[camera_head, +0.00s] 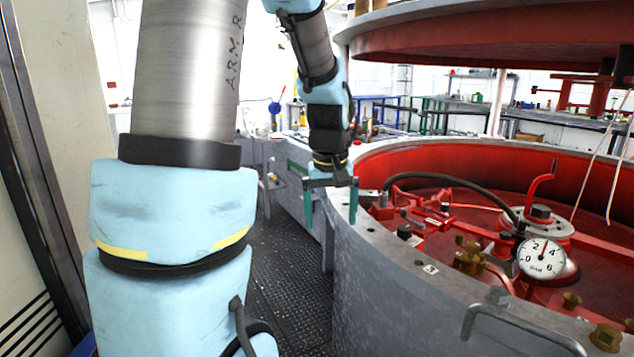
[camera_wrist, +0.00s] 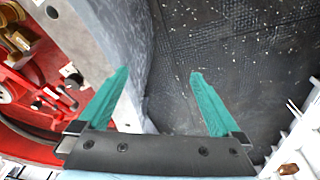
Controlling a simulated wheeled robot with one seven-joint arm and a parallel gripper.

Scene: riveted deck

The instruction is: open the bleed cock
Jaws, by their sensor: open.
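My gripper (camera_head: 331,214) hangs open and empty, its green fingers pointing down beside the grey outer wall of the round red vessel. In the wrist view my gripper (camera_wrist: 159,73) is spread over the dark floor and the vessel's edge, with nothing between the fingers. A brass cock-like fitting (camera_head: 468,256) stands inside the rim, left of the dial gauge (camera_head: 542,258); it may be the bleed cock, but I cannot tell for sure. Brass parts (camera_wrist: 20,38) also show at the wrist view's upper left, well apart from the fingers. Whether the cock is open or closed cannot be read.
The vessel's grey rim (camera_head: 395,262) lies right of my gripper. A bent handle (camera_head: 525,318) stands on the near rim. A black hose (camera_head: 450,181) arches over red parts. A red lid (camera_head: 490,35) overhangs. The dark floor (camera_head: 292,275) left of the wall is clear.

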